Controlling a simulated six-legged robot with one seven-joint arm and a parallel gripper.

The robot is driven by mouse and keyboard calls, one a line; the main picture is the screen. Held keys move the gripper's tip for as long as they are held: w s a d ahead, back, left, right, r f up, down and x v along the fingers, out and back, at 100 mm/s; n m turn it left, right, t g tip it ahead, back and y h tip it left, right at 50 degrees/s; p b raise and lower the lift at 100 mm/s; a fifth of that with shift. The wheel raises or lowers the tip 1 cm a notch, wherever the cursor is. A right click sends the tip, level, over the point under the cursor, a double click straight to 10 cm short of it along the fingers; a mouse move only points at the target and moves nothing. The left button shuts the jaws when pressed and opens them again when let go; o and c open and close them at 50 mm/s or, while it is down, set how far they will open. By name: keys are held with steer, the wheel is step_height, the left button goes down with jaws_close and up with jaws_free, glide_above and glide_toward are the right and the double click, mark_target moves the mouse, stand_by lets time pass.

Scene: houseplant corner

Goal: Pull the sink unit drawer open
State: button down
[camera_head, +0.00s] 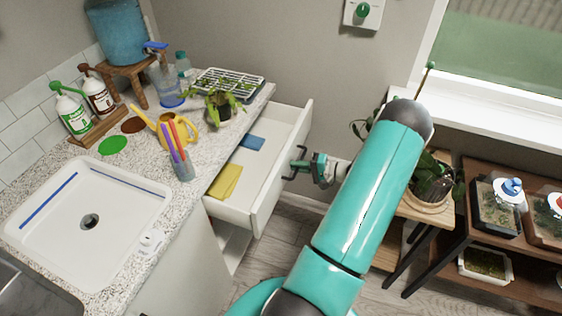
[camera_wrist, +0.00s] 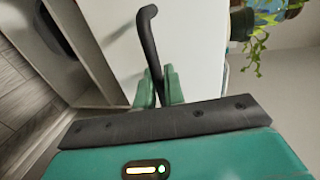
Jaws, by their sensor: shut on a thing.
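The sink unit drawer (camera_head: 262,222) is white and stands pulled out from under the speckled counter. A yellow cloth (camera_head: 225,182) and a blue cloth (camera_head: 252,142) lie inside it. My gripper (camera_head: 303,164) is at the drawer's front, shut on the dark bar handle (camera_head: 292,166). In the wrist view the black handle (camera_wrist: 148,40) runs down between the green fingers of my gripper (camera_wrist: 160,88). The part of the handle between the fingers is partly hidden.
The counter holds a white sink (camera_head: 60,240), a yellow watering can (camera_head: 180,128), a cup of pens (camera_head: 182,165) and a potted plant (camera_head: 222,108). A wooden plant stand (camera_head: 425,210) and a shelf (camera_head: 500,250) stand at the right. Grey floor shows below the drawer.

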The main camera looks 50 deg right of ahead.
steer(key=shift+f+v, duration=0.2)
steer(key=shift+v, duration=0.75)
steer(key=shift+f+v, duration=0.2)
steer(key=shift+v, duration=0.8)
steer(key=shift+d, duration=0.1)
steer(key=c, duration=1.6)
jaws_free()
